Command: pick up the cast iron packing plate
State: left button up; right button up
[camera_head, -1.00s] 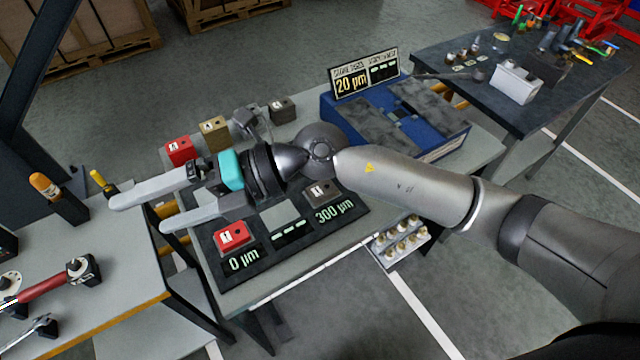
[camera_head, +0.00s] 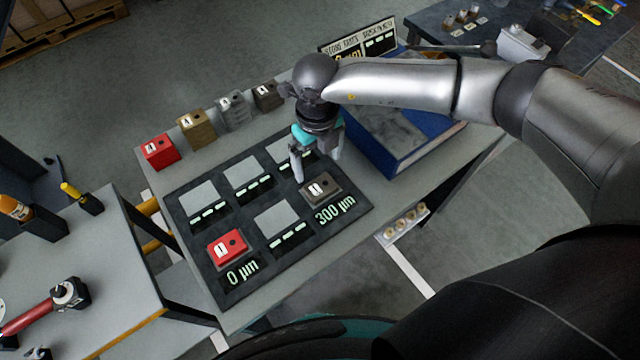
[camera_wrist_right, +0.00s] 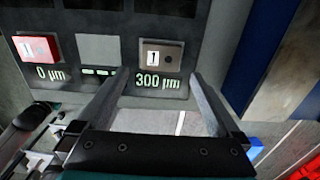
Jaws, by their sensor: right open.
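A dark grey-brown block (camera_head: 320,188) with a white label and a hole, which looks like the cast iron plate, sits on the mat's pad marked 300 µm. It also shows in the right wrist view (camera_wrist_right: 161,57). Another dark block (camera_head: 267,95) stands at the right end of the back row, and I cannot read its label. My right gripper (camera_head: 317,167) points down, open and empty, just behind and above the block on the mat. In the wrist view its fingers (camera_wrist_right: 160,78) point toward that block, which appears between and beyond their tips. My left gripper is not in view.
A red block (camera_head: 228,247) sits on the 0 µm pad of the dark mat (camera_head: 215,285). Red (camera_head: 160,151), brass (camera_head: 197,128) and grey (camera_head: 232,108) blocks stand in the back row. A blue case (camera_head: 400,150) lies close right of my gripper.

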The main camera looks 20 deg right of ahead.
aim_at(320, 186)
notch_tip(320, 186, down, 3)
jog(key=shift+r, duration=0.1)
jog(key=shift+f, duration=0.55)
jog(key=f, duration=0.4)
jog(key=shift+s+d+f, duration=0.15)
jog(key=shift+s+d, duration=0.05)
jog(key=shift+s, duration=0.05)
jog(key=shift+f, duration=0.35)
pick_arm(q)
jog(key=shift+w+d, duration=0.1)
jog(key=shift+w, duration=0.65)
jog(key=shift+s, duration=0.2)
pick_arm(e)
jog(key=shift+w+r, duration=0.1)
grip_shut()
